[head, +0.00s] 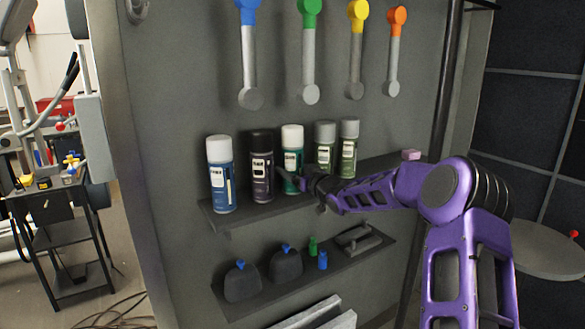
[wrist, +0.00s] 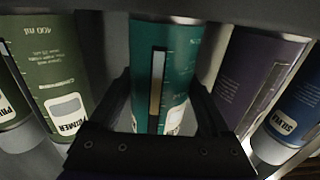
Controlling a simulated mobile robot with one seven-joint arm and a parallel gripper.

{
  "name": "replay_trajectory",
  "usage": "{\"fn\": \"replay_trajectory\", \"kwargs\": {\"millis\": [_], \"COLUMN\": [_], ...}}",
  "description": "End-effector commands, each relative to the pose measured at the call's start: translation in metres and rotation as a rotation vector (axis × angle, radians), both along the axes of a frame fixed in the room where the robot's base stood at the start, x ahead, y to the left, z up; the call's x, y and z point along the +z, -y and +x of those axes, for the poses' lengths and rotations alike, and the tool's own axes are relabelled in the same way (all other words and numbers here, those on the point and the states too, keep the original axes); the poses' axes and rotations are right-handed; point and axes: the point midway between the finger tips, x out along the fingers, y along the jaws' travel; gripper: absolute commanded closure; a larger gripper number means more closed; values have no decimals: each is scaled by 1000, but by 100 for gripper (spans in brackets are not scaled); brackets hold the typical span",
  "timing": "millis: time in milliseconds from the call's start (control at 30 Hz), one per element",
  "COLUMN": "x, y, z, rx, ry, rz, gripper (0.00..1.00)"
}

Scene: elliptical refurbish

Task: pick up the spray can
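Several spray cans stand upright in a row on the upper shelf (head: 240,213). From left in the head view they are a blue can (head: 221,180), a dark purple can (head: 262,172), a teal can (head: 292,150), and two green cans (head: 324,150) (head: 348,150). My gripper (head: 296,182) is at the teal can's front. In the wrist view, the teal can (wrist: 178,55) stands between the two fingers of my gripper (wrist: 163,90). The fingers look open, one on each side, with narrow gaps. The can's far side is hidden.
The purple can (wrist: 245,75) and a green can (wrist: 58,75) stand close on either side of the fingers. A lower shelf (head: 240,309) holds dark pouches and small bottles. Colored-head tools (head: 308,60) hang above. A small pink block (head: 410,155) lies at the shelf's right end.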

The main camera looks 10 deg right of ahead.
Motion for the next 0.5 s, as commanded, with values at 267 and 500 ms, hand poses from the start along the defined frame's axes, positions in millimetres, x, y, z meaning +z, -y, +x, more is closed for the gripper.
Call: {"fn": "replay_trajectory", "kwargs": {"millis": [267,500], "x": [0,2], "y": [0,0], "z": [0,0], "rx": [0,0], "ry": [0,3], "rz": [0,0], "gripper": [79,85]}}
